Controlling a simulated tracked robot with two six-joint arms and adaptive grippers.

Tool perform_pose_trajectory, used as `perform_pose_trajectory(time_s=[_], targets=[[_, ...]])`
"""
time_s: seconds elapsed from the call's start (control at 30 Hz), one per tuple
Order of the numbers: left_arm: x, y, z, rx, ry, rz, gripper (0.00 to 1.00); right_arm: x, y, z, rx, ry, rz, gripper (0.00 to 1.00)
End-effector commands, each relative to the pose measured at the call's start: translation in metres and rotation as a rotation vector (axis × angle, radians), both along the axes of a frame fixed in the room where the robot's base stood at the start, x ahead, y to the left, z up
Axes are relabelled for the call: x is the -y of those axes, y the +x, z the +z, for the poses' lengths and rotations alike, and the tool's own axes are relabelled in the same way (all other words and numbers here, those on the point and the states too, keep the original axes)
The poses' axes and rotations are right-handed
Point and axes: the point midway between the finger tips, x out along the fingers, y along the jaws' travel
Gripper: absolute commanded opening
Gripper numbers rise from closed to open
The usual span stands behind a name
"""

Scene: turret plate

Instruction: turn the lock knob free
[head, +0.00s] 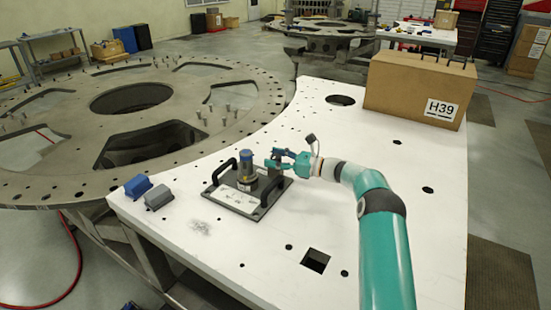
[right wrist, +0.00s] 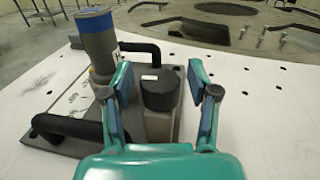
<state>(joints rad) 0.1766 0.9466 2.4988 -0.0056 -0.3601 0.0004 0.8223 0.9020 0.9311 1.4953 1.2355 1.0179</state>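The lock knob (right wrist: 161,90), a dark faceted cap on a grey post, stands on the dark plate (head: 224,196). In the right wrist view it shows between the fingers of my right gripper (right wrist: 161,82). The left finger looks close to it, and a gap shows on the right. I cannot tell whether either finger touches. In the head view my right gripper (head: 273,158) is at the right of the plate's fittings and largely hides the knob. My left gripper is not in view.
A grey cylinder with a blue band (head: 246,167) stands beside the knob, between two black handles (head: 224,171). Blue (head: 138,186) and grey (head: 159,197) blocks lie at the white table's (head: 400,180) left edge. A cardboard box (head: 417,90) stands at the back right.

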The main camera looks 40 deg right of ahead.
Motion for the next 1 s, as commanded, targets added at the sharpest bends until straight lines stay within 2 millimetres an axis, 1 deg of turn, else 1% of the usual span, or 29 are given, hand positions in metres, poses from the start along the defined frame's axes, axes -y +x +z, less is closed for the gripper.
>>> perform_pose_trajectory(time_s=[0.3,0.47,0.57,0.8,0.9,1.0], targets=[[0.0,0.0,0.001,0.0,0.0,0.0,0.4,0.001,-0.001,0.0,0.0,0.0,-0.001,0.64],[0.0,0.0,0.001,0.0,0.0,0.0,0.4,0.007,-0.011,0.0,-0.001,0.0,-0.003,0.64],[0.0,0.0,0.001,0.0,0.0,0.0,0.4,0.014,-0.026,0.0,-0.001,0.0,-0.004,0.64],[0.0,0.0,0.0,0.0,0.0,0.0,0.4,0.036,-0.069,-0.001,-0.002,-0.001,-0.005,0.64],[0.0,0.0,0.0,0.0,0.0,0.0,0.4,0.044,-0.085,-0.001,-0.002,-0.001,-0.004,0.64],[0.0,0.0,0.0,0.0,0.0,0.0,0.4,0.05,-0.096,-0.001,-0.001,0.0,-0.003,0.64]])
